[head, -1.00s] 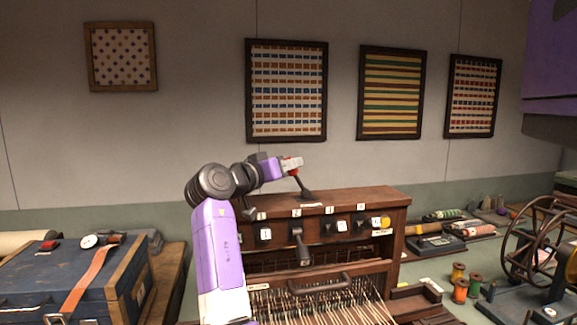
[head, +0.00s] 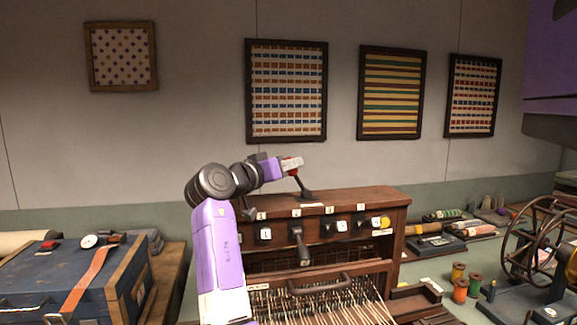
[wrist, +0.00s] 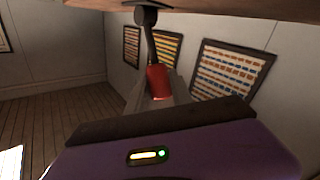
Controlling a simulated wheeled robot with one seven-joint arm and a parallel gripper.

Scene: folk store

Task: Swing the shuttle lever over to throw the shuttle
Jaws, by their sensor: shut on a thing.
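The shuttle lever (head: 302,187) stands on top of the wooden loom cabinet (head: 365,200). It has a dark stem, a dark base and a red grip, and it leans left in the head view. My gripper (head: 291,164) is at the lever's upper end, shut on the red grip. In the wrist view the red grip (wrist: 158,82) sits at my gripper's jaws, and the dark stem runs up to the cabinet top. The jaws hide part of the grip.
A blue case (head: 70,285) stands left. Spools (head: 460,290) and a wheel (head: 535,240) are right. Framed textiles hang behind.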

